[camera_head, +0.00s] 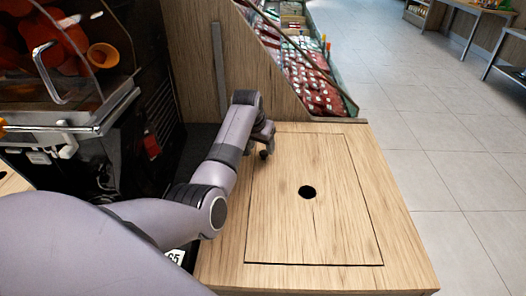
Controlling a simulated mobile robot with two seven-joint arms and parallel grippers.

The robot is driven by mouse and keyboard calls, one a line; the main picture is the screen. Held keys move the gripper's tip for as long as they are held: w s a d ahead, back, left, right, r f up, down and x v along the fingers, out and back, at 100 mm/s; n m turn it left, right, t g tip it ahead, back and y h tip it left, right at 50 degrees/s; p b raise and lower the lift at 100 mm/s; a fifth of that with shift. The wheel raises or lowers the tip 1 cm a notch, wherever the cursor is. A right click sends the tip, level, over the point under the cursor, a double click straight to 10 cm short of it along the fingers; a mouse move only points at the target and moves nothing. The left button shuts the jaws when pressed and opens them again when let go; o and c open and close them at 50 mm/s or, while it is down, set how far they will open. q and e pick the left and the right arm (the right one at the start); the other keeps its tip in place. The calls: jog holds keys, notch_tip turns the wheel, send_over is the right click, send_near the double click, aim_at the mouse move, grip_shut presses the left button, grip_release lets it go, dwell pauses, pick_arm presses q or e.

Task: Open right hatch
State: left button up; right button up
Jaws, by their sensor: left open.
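The right hatch (317,226) is a rectangular wooden panel set in the counter top, with a dark round hole (307,192) near its middle. It lies flat and closed, flush with the wood around it. My left arm comes in from the left, and my left gripper (266,149) is over the hatch's far left corner, small and partly hidden by my wrist. It is open, and nothing shows in it. It is apart from the hole. My right gripper is not in view.
The orange juicer (90,60) with a clear cover and metal handle stands at the left. An upright wooden panel (195,60) rises behind the counter. A shelf of packaged goods (310,75) stands beyond it. Tiled floor (440,150) at the right is clear.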

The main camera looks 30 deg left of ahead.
aim_at(264, 152)
pick_arm(q)
jog(key=shift+b+x, duration=0.35)
jog(key=shift+x, duration=1.2)
jog(key=shift+r, duration=0.1)
grip_shut()
